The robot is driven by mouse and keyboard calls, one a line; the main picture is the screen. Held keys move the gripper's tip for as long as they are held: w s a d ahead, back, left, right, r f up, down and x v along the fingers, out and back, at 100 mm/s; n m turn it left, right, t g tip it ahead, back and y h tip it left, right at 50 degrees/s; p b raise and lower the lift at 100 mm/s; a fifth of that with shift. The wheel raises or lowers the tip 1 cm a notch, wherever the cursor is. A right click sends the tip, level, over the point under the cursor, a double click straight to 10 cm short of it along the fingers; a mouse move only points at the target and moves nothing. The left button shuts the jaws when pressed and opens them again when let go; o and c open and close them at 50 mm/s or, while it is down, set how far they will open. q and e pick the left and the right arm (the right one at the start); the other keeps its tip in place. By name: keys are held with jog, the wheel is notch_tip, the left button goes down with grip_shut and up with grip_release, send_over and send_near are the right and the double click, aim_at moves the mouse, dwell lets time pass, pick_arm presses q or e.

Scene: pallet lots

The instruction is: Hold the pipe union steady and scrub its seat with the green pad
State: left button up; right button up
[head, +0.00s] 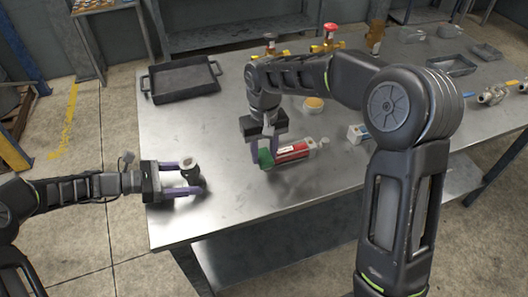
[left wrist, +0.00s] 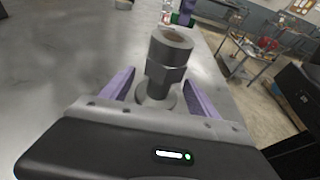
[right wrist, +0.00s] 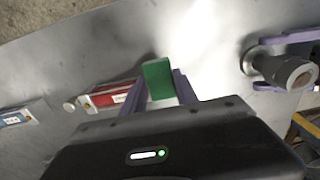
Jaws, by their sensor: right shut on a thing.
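The grey metal pipe union (head: 189,168) stands upright near the left front edge of the steel table. My left gripper (head: 188,178) is open around it, one purple finger on each side. In the left wrist view the union (left wrist: 166,65) stands between the fingers, with gaps visible. My right gripper (head: 265,152) is shut on the green pad (head: 265,159), to the right of the union and apart from it. In the right wrist view the pad (right wrist: 158,79) sticks out between the fingertips. The union (right wrist: 282,70) shows at the right there.
A red-labelled container (head: 292,152) lies close beside the pad. Valves and fittings stand at the back and right. Bare tabletop separates the union and pad.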

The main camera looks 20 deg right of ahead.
pick_arm(q)
jog(key=c, duration=0.3)
dwell(0.9)
jog(key=shift+c, duration=0.5)
grip_shut()
dwell(1.7)
pick_arm(e)
jog(key=w+a+r, duration=0.1)
jog(key=a+r, duration=0.2)
jog(key=a, duration=0.3)
jog(key=w+a+r, duration=0.1)
jog(key=a+r, duration=0.2)
jog(key=a, duration=0.4)
jog(key=w+a+r, duration=0.1)
jog(key=a+r, duration=0.2)
jog(key=a, duration=0.3)
jog(key=shift+w+a+r, duration=0.15)
jog(key=shift+a+r, duration=0.15)
jog(key=shift+a, duration=0.1)
